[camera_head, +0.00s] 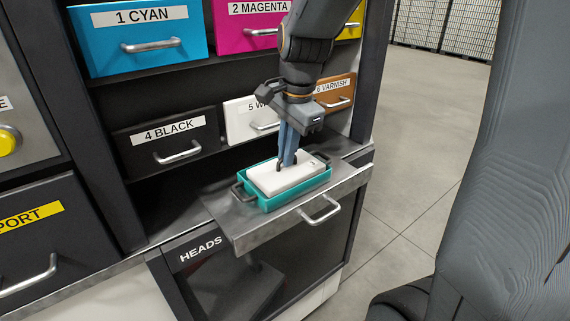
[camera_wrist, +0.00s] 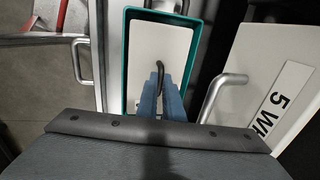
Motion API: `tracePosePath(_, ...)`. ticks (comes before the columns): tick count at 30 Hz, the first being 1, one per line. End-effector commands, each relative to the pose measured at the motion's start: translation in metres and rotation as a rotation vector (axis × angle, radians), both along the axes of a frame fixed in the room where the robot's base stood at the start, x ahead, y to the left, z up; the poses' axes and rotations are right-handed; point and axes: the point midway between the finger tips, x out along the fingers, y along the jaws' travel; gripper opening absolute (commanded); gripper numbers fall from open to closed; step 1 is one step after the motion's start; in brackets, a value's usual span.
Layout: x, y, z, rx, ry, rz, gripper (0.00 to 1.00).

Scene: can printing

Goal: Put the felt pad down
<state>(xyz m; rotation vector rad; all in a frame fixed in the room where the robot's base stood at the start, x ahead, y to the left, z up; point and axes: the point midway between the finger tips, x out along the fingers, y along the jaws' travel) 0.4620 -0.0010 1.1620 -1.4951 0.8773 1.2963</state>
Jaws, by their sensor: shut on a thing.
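The felt pad (camera_head: 285,176) is a white rectangular block that lies in a teal tray (camera_head: 301,196) with dark handles. In the wrist view the white pad (camera_wrist: 155,45) fills most of the teal tray (camera_wrist: 128,55). A dark loop handle (camera_wrist: 160,70) stands on the pad. My gripper (camera_head: 282,166) points down over the pad, its blue fingers shut on that handle. The wrist view shows the two fingertips (camera_wrist: 159,85) close together around it. I cannot tell whether the pad's underside rests on the tray floor.
The tray stands on a pulled-out metal shelf (camera_head: 228,214) with a bar handle (camera_head: 320,211), above a bay labelled HEADS (camera_head: 201,249). Behind are labelled drawers, including black (camera_head: 170,142), white (camera_head: 252,118) and varnish (camera_head: 336,92). The floor at right (camera_head: 420,130) is clear.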

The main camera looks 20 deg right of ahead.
Motion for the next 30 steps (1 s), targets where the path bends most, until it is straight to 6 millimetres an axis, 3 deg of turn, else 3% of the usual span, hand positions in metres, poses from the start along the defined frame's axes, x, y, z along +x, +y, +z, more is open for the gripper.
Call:
tracePosePath(4, 0.002, 0.000, -0.020, 0.000, -0.001, 0.000, 0.00)
tracePosePath(20, 0.001, 0.001, -0.025, 0.000, 0.001, 0.000, 0.00)
tracePosePath(21, 0.001, 0.001, -0.025, 0.000, 0.000, 0.000, 0.10)
tracePosePath(24, 0.001, 0.001, -0.025, 0.000, 0.000, 0.000, 0.25)
tracePosePath(30, 0.001, 0.001, -0.025, 0.000, 0.000, 0.000, 0.25)
